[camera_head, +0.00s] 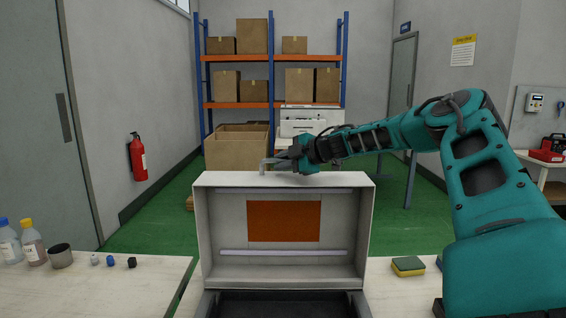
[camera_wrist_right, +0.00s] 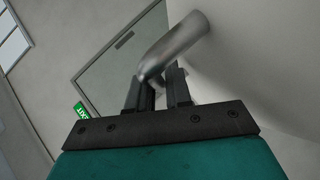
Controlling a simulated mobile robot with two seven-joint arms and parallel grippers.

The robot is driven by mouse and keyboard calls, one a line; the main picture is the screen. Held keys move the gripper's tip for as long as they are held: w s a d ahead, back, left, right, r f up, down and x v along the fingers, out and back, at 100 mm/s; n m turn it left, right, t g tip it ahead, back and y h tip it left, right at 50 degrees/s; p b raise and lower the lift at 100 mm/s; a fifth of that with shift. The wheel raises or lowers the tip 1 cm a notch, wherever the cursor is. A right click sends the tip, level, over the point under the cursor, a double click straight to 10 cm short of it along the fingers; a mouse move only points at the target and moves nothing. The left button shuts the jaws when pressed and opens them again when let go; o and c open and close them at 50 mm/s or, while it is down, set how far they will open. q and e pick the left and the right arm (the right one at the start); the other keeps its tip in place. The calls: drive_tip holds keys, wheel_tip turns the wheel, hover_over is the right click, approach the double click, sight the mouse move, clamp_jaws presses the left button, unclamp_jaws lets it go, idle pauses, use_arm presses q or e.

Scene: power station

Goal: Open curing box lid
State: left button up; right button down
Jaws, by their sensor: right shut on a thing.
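The curing box lid (camera_head: 283,182) stands upright at the middle of the head view, its inside with an orange panel (camera_head: 284,221) facing me. The dark box body (camera_head: 284,304) shows only in part at the bottom edge. My right gripper (camera_head: 277,161) is at the top edge of the lid, shut on the metal lid handle (camera_head: 263,165). In the right wrist view the gripper (camera_wrist_right: 160,88) has its fingers on the curved grey handle (camera_wrist_right: 172,48), beside the pale lid surface (camera_wrist_right: 250,65). My left gripper is not in view.
A sponge (camera_head: 408,266) lies on the table right of the box. Bottles (camera_head: 33,243), a dark cup (camera_head: 61,256) and small blocks (camera_head: 111,261) stand on the left. Shelves with cartons (camera_head: 252,36) and a printer (camera_head: 304,122) are behind the lid.

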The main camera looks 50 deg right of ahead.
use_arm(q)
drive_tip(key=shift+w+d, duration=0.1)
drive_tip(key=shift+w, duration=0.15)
use_arm(e)
drive_tip(key=shift+w+d+f, duration=0.15)
drive_tip(key=shift+w+d, duration=0.15)
drive_tip(key=shift+d, duration=0.15)
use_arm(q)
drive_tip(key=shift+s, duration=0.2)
use_arm(e)
drive_tip(key=c, duration=1.2)
unclamp_jaws()
drive_tip(key=shift+o, duration=0.2)
